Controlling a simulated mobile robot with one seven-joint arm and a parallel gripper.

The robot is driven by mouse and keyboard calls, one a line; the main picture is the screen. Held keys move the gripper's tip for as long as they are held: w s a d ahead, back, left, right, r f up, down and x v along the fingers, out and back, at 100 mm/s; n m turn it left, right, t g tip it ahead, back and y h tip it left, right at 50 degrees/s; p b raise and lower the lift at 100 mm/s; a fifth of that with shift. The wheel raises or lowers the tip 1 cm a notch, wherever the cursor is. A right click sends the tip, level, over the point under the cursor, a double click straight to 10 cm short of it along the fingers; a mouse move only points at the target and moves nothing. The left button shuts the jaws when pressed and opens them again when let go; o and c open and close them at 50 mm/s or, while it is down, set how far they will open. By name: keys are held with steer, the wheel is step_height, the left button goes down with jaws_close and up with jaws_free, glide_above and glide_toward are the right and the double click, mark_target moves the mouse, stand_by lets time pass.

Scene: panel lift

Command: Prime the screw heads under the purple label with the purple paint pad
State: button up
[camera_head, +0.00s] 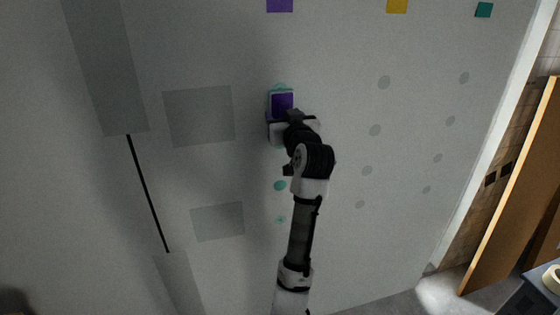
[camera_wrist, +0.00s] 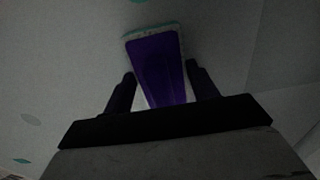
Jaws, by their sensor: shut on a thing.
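The purple label (camera_head: 280,5) is at the top of the pale wall panel. Below it is a column of round screw heads, with a teal one (camera_head: 280,185) and a smaller teal mark (camera_head: 280,220) in clear view. Another teal patch shows at the upper edge of the purple paint pad (camera_head: 282,104), which hides most of it. My gripper (camera_wrist: 160,72) is shut on the purple pad, which also shows between the fingers in the wrist view (camera_wrist: 158,60). The pad's far edge is pale with a teal tint. I cannot tell whether it touches the panel.
A yellow label (camera_head: 397,6) and a teal label (camera_head: 484,10) are to the right, with several grey screw heads (camera_head: 375,130) below. Grey rectangles (camera_head: 200,115) and a black rod (camera_head: 147,193) are on the left. A wooden board (camera_head: 508,190) leans at the right.

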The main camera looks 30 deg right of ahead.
mark_target(282, 98)
step_height(282, 98, up, 4)
steer(key=shift+r+p, duration=0.15)
steer(key=shift+p, duration=0.6)
steer(key=shift+r, duration=3)
step_height(282, 98, down, 53)
steer(key=b, duration=3.5)
steer(key=shift+f, duration=0.1)
steer(key=shift+s, duration=0.15)
